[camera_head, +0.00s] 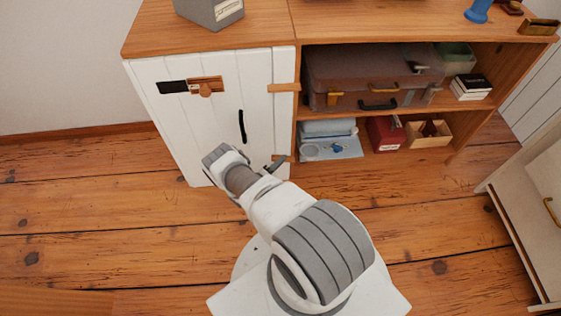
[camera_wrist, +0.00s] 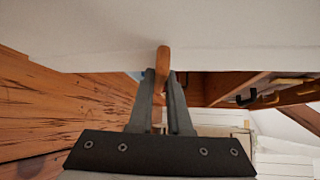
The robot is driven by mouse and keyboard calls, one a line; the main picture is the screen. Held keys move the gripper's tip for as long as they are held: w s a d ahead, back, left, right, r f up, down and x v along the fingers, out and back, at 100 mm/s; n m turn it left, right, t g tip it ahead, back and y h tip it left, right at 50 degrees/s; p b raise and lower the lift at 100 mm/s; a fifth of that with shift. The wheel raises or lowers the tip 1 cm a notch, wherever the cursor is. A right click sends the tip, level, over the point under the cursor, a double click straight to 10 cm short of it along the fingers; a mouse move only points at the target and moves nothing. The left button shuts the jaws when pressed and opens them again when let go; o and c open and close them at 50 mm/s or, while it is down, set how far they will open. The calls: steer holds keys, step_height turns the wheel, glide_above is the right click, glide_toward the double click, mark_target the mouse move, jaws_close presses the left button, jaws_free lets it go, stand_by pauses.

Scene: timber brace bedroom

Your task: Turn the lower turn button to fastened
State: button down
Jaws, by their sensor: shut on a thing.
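The white plank door (camera_head: 178,120) of the cabinet is closed, with a black handle (camera_head: 242,126). The upper turn button (camera_head: 284,87), a small wooden bar, lies level across the door's right edge. The lower turn button (camera_head: 281,157) is low on the same edge, mostly hidden by my gripper (camera_head: 273,164). In the wrist view the lower turn button (camera_wrist: 163,59) is a narrow wooden bar between the fingertips of my gripper (camera_wrist: 162,80), which is shut on it. Its exact angle on the door is hard to tell.
A latch plate with a wooden knob (camera_head: 205,88) is on the upper door. Open shelves to the right hold a brown suitcase (camera_head: 370,72), a red box (camera_head: 385,132) and a wooden tray (camera_head: 429,133). A pale cabinet (camera_head: 535,205) stands at right. The plank floor (camera_head: 90,215) at left is clear.

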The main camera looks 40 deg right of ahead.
steer(key=c, duration=0.9)
jaws_free()
steer(key=shift+o, duration=0.2)
steer(key=p+v, duration=0.3)
steer(key=v, duration=1.4)
steer(key=shift+a, duration=0.2)
steer(key=shift+s, duration=0.15)
